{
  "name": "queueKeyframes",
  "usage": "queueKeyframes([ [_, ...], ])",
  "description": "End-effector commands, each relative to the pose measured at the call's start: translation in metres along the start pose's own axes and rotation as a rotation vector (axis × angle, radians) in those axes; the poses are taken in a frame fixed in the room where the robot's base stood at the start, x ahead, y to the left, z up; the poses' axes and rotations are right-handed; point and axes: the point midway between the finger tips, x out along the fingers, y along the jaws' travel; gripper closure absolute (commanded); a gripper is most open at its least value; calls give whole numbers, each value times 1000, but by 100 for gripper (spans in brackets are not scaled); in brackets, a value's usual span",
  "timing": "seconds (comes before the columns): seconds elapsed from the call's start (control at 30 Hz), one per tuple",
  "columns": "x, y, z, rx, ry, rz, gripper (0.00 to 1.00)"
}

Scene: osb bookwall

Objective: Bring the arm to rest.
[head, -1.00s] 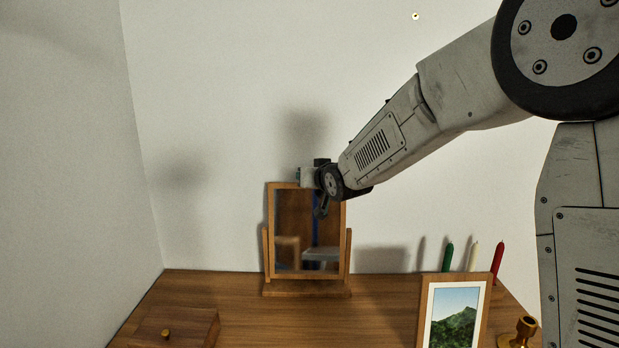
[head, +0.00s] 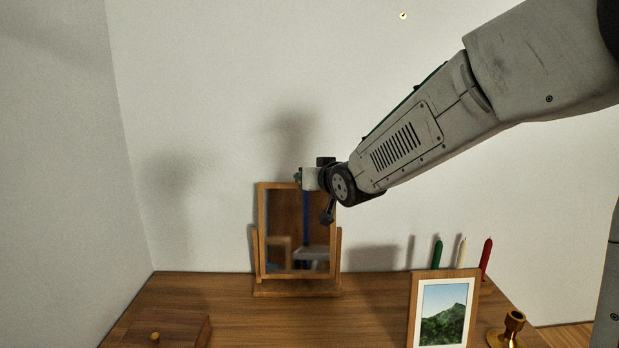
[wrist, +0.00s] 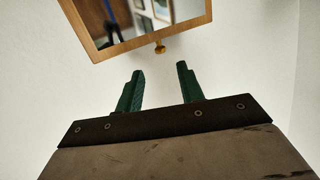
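My gripper (head: 299,177) is small in the head view, at the end of my outstretched arm, in front of the top of a wood-framed tilting mirror (head: 297,235). In the wrist view my gripper (wrist: 160,70) has its two green fingers apart, with nothing between them.
The wooden tabletop (head: 230,315) holds a framed mountain picture (head: 442,312), a brass candlestick (head: 509,328) and a wooden box (head: 165,332). Green (head: 437,253), cream (head: 461,251) and red candles (head: 486,258) stand behind the picture. White walls close the back and left.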

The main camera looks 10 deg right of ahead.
Motion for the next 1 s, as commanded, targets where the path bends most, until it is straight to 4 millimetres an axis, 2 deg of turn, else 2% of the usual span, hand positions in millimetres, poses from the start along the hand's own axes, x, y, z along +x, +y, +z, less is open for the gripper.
queueKeyframes([
  [0.13,0,0,2,-7,-9,2,62],
  [0.2,0,3,11,-16,-52,13,62],
  [0.27,-2,7,29,-25,-130,32,62],
  [0.37,-23,18,77,-43,-338,77,62],
  [0.47,-75,30,114,-52,-563,124,62],
  [0.53,-121,37,134,-52,-714,152,62],
  [0.67,-218,44,162,-34,-967,185,62],
  [0.7,-247,44,168,-25,-1032,189,62],
  [0.8,-314,42,182,1,-1167,194,62],
  [0.9,-366,37,191,30,-1245,194,62],
  [1.0,-396,35,195,53,-1254,199,62],
])
